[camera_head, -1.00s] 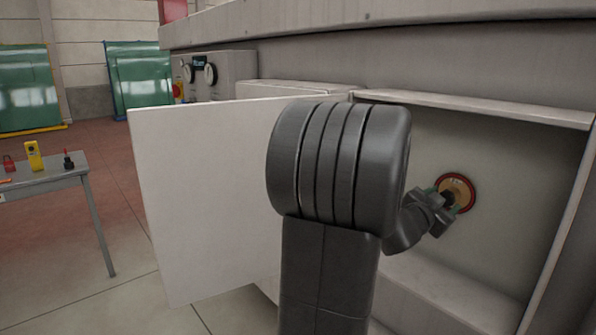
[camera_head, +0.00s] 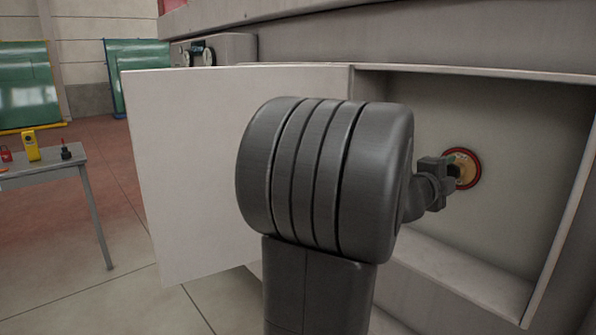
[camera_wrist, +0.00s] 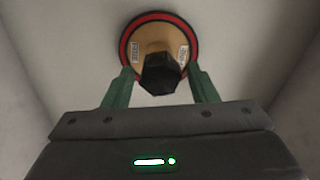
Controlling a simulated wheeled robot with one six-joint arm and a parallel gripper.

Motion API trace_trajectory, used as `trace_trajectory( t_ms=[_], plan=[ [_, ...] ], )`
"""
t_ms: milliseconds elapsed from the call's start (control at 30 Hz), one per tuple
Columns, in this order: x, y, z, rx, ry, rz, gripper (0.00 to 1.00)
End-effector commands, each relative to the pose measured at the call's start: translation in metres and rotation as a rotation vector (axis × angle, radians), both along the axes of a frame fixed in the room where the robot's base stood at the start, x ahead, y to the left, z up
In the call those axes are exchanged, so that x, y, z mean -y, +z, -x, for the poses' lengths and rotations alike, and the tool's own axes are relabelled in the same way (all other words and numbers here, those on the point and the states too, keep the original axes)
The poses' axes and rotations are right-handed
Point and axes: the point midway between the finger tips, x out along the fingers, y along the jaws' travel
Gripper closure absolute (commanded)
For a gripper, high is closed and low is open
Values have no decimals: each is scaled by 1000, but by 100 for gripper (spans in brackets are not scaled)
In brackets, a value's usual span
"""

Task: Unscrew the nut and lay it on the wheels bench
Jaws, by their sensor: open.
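The nut (camera_wrist: 160,74) is dark and six-sided. It sits at the middle of a tan wheel with a red rim (camera_wrist: 128,44), on the back wall of the open cabinet. The wheel also shows in the head view (camera_head: 470,170), partly hidden by my gripper. My gripper (camera_wrist: 160,82) is open, with one green finger on each side of the nut. I cannot tell whether the fingers touch it. In the head view the nut is hidden behind my gripper. No bench that I can name for sure as the wheels bench shows.
A white cabinet door (camera_head: 195,165) stands open left of my arm. The cabinet's side walls and lower ledge (camera_head: 465,275) surround the wheel. A grey table (camera_head: 45,175) at the far left carries a yellow device (camera_head: 31,146) and small red and black items. Floor between is clear.

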Motion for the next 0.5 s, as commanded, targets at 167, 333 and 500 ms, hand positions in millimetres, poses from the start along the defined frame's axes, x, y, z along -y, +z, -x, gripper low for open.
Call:
trace_trajectory(
  t_ms=[167, 333, 500],
  plan=[
    [0, 0, 0, -1, 0, 1, 47],
    [0, 0, 0, -2, 0, 1, 75],
    [0, 0, 0, -13, 1, 10, 87]
  ],
)
